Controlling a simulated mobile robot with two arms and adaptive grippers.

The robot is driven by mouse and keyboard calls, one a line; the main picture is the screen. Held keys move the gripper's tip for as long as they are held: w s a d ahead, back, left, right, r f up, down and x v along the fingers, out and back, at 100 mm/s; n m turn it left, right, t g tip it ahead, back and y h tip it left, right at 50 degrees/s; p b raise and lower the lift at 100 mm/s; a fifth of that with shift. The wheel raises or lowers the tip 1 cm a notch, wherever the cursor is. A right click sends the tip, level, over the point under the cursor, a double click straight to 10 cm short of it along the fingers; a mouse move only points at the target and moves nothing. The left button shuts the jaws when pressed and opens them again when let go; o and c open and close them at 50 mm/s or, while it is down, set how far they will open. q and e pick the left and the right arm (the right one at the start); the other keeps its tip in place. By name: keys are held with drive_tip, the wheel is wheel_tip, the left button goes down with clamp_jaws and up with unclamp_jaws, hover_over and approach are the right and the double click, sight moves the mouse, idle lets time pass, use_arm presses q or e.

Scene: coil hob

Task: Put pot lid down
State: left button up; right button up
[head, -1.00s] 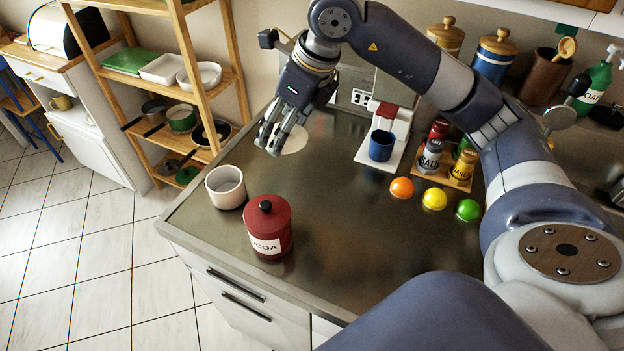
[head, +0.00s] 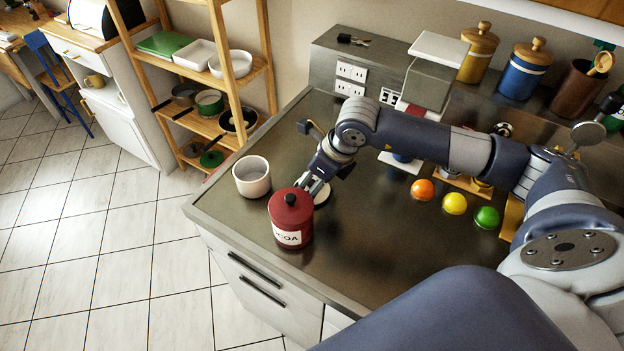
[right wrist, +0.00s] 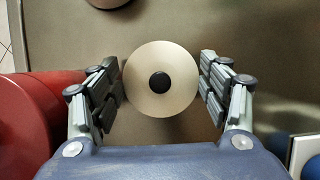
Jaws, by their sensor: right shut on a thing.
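The pot lid is a round cream disc with a black knob; it lies between the fingers of my right gripper in the right wrist view (right wrist: 161,100). In the head view the lid (head: 323,194) is partly hidden by my right gripper (head: 315,186), just behind the red cocoa canister. I cannot tell whether the lid touches the counter. The cream open pot (head: 252,178) stands to the left of the gripper, without a lid on it. My left gripper is not in view.
The red canister (head: 291,218) stands close in front of the gripper and shows at the left in the wrist view (right wrist: 25,125). Orange (head: 423,190), yellow (head: 454,204) and green (head: 487,217) balls lie to the right. The counter's front middle (head: 370,245) is clear.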

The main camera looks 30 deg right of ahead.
use_arm(q)
drive_tip(key=shift+a, duration=0.35)
use_arm(e)
drive_tip(key=shift+f, duration=0.15)
drive_tip(key=shift+f, duration=0.2)
drive_tip(key=o, duration=0.7)
use_arm(q)
drive_tip(key=shift+f, duration=0.15)
use_arm(e)
drive_tip(key=shift+r, duration=0.1)
drive_tip(key=shift+r, duration=0.15)
use_arm(q)
drive_tip(key=shift+d+f+b, duration=0.1)
drive_tip(key=shift+f+b, duration=0.8)
drive_tip(key=shift+b, duration=0.25)
use_arm(e)
drive_tip(key=v, duration=1.2)
